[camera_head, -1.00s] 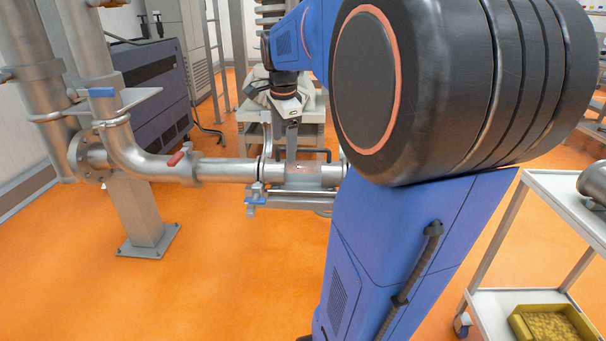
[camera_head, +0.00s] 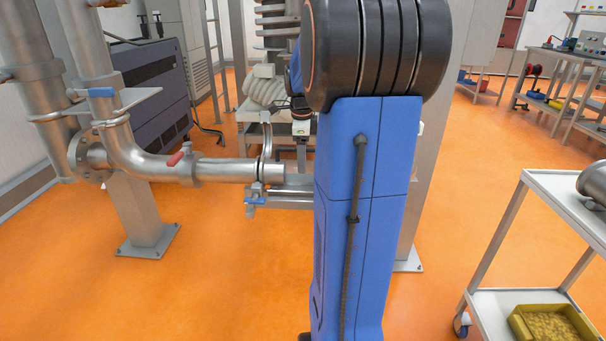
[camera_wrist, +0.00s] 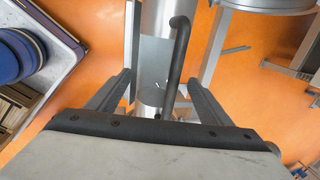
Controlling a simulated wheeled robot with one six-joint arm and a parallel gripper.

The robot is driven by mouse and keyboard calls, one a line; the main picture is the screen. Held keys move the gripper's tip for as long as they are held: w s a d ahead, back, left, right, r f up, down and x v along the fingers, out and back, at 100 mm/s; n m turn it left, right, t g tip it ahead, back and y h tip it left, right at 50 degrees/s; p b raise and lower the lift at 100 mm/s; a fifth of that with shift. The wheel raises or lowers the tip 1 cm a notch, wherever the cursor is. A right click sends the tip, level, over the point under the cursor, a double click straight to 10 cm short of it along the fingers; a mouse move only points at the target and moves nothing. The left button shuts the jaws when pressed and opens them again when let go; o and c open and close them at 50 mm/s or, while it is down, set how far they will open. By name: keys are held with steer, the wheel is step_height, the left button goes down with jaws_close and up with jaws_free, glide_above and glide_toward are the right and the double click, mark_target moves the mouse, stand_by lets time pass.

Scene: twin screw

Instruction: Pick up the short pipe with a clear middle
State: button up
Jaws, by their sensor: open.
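My gripper (camera_wrist: 160,78) is open in the wrist view, with one finger on each side of a vertical pipe piece. This piece (camera_wrist: 152,96) has a shiny metal end and a pale, apparently see-through middle, and looks like the short pipe with a clear middle. A bent dark bar (camera_wrist: 179,50) runs along its right side. I cannot tell whether the fingers touch the piece. In the head view my gripper (camera_head: 302,155) hangs down at the right end of the steel pipe line (camera_head: 228,170). My blue arm hides most of the short pipe there.
A white cart (camera_head: 550,188) with a yellow bin (camera_head: 550,325) stands at the right. Open orange floor lies in front.

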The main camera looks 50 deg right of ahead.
steer(key=shift+w+d+f, duration=0.15)
steer(key=shift+f, duration=1.1)
steer(key=shift+w+d+f, duration=0.2)
steer(key=shift+f, duration=1)
steer(key=shift+w+d+f, duration=0.15)
steer(key=shift+f, duration=1.1)
steer(key=c, duration=1.5)
